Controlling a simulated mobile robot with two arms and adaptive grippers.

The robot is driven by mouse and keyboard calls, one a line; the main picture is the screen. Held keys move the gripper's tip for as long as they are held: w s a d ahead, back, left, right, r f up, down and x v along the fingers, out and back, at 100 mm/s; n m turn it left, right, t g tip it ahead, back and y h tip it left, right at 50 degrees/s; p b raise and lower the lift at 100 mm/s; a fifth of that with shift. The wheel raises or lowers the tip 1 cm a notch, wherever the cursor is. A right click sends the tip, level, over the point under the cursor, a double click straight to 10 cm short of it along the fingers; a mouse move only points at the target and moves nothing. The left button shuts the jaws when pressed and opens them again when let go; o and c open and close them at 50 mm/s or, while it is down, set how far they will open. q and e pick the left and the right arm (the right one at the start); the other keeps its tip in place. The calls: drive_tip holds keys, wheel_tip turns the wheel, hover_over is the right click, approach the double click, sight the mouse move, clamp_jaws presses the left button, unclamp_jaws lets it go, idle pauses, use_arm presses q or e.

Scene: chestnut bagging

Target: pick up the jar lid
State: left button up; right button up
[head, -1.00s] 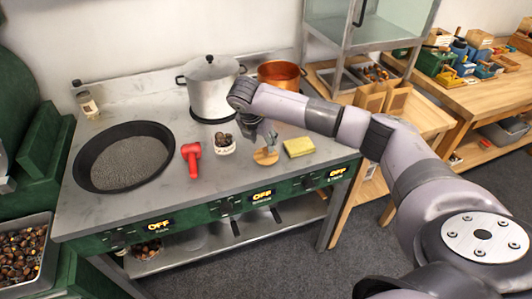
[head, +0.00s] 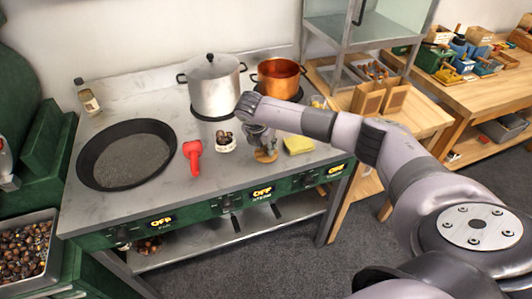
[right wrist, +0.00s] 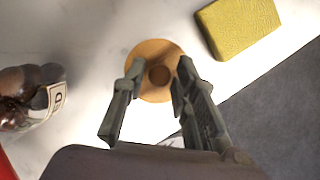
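The jar lid (head: 267,157) is a round wooden disc lying on the steel counter, left of the yellow sponge. In the right wrist view the lid (right wrist: 158,54) shows a darker round knob at its middle. My right gripper (head: 262,146) is over the lid, pointing down. In the right wrist view my right gripper (right wrist: 159,72) is open, with one finger on each side of the knob and a gap to it. I cannot tell how high the fingertips are above the lid. My left gripper is not in view.
A red tool (head: 193,156), a black pan (head: 88,175), a steel pot (head: 216,97) and a copper pot (head: 277,92) also stand around.

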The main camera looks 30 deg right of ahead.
clamp_jaws()
drive_tip(key=shift+r, duration=0.1)
